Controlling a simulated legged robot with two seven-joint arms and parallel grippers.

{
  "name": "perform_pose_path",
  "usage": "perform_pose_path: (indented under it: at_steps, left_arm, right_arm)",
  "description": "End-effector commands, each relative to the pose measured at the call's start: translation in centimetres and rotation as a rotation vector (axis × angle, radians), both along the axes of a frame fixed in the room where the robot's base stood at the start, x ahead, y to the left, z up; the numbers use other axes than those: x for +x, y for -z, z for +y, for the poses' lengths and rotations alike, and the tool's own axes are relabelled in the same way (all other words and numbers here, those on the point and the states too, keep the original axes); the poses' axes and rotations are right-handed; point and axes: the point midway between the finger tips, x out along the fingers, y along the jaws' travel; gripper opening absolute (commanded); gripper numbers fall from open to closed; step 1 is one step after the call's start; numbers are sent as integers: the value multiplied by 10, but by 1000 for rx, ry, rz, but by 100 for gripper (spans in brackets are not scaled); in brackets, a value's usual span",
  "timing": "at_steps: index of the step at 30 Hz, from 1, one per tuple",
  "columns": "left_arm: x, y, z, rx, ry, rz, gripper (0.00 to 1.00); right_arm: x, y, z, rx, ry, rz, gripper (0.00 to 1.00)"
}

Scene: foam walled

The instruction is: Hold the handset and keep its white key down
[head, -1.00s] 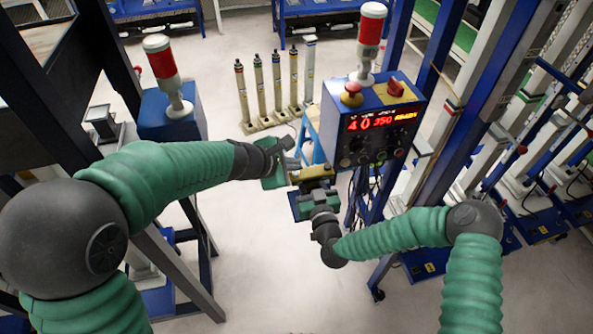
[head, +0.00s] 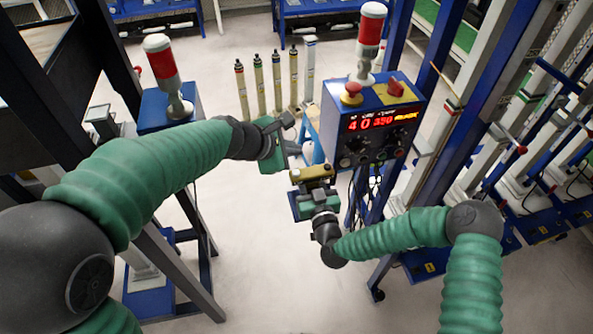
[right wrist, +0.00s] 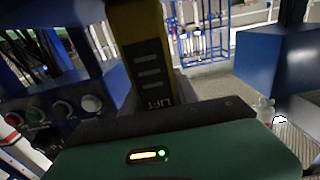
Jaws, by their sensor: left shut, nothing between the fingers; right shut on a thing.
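The handset is a yellow block (head: 313,172) in the head view, held by my right gripper (head: 320,190). The right wrist view shows the handset (right wrist: 140,30) upright, yellow-edged, with a dark face, several pale bars and the word LIFT. Its lower end is hidden behind my right gripper. I cannot make out which mark is the white key, or whether it is down. My left gripper (head: 289,136) is shut and empty, just above and left of the handset in the head view, apart from it.
A blue control box (head: 372,125) with a red lit display and a red knob stands just right of the handset. A red-and-white signal lamp (head: 370,40) rises behind it. Another blue box (head: 160,108) stands at left. Several thin posts (head: 277,82) stand behind. Floor is clear below the grippers.

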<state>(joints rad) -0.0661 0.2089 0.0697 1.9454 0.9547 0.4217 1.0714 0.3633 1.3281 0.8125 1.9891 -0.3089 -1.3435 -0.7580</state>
Motion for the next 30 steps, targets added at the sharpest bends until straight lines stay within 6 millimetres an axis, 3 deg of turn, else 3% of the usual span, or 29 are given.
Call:
perform_pose_path:
  at_steps: [11, 12, 17, 26, 30]
  left_arm:
    - [0, -2, 0, 1, 0, 1, 0]
    - [0, -2, 0, 1, 0, 1, 0]
    - [0, -2, 0, 1, 0, 1, 0]
    - [0, -2, 0, 1, -1, 0, 0]
    - [0, -2, 0, 1, -1, 0, 0]
  right_arm:
    - [0, 0, 0, 0, 0, 1, 0]
    - [0, 0, 0, 0, 0, 1, 40]
    - [0, 0, 0, 0, 0, 0, 61]
    - [-1, 0, 0, 0, 0, 0, 62]
    - [-15, 1, -4, -1, -2, 2, 62]
